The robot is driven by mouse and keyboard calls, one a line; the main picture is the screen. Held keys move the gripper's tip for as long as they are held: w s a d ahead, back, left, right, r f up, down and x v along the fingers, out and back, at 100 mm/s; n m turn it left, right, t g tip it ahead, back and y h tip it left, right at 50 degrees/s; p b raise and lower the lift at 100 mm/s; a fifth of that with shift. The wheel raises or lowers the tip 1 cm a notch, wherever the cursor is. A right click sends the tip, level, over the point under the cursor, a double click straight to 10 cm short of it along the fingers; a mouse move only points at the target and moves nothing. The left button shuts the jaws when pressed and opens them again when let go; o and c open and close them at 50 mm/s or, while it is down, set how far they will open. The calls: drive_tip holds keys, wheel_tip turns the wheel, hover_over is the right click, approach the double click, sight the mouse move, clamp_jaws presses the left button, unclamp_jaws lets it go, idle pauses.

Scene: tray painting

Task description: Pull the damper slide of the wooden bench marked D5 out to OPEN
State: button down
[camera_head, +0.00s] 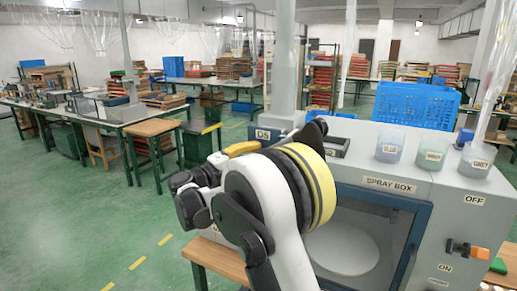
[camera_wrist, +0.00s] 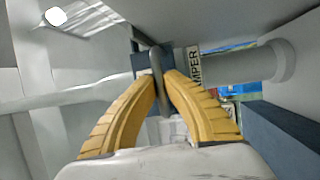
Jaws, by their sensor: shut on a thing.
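The wooden bench (camera_head: 222,262) carries a grey spray box (camera_head: 450,195) with a D5 plate (camera_head: 263,134) on its upper left. In the wrist view my gripper (camera_wrist: 162,78) has its two yellow fingers closed around a grey upright handle (camera_wrist: 156,60), the damper slide's. The handle stands before a dark blue-grey plate, beside a DAMPER label (camera_wrist: 196,68) that is partly cut off. In the camera_head view a yellow finger (camera_head: 242,149) shows near the D5 plate; my arm hides the handle and most of the slide. How far the slide is out cannot be told.
Cups (camera_head: 433,152) stand on top of the spray box at the right, with a blue crate (camera_head: 410,104) behind. A grey pipe (camera_wrist: 245,66) runs close right of the fingers. Green floor is clear at the left.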

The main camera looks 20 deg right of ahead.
drive_tip(key=shift+s, duration=0.1)
drive_tip(key=c, duration=1.5)
unclamp_jaws()
drive_tip(key=shift+o, duration=0.2)
drive_tip(key=shift+a, duration=0.1)
drive_tip(key=v, duration=1.2)
drive_tip(key=s+d+f+n+y, duration=0.1)
drive_tip(key=s+d+f+y, duration=0.3)
drive_tip(key=s+d+y, duration=0.65)
drive_tip(key=s+a+f+m+y, duration=0.1)
drive_tip(key=s+a+f+y, duration=0.2)
drive_tip(key=s, duration=0.4)
drive_tip(key=s+a+f+m+t+y, duration=0.1)
drive_tip(key=s+a+f+y, duration=0.2)
drive_tip(key=s+a, duration=0.2)
drive_tip(key=s+a+f+m+t+y, duration=0.1)
drive_tip(key=s+a+f+y, duration=0.2)
drive_tip(key=s, duration=0.6)
drive_tip(key=shift+s+a+f, duration=0.2)
drive_tip(key=shift+a+f, duration=0.15)
drive_tip(key=shift+a, duration=0.65)
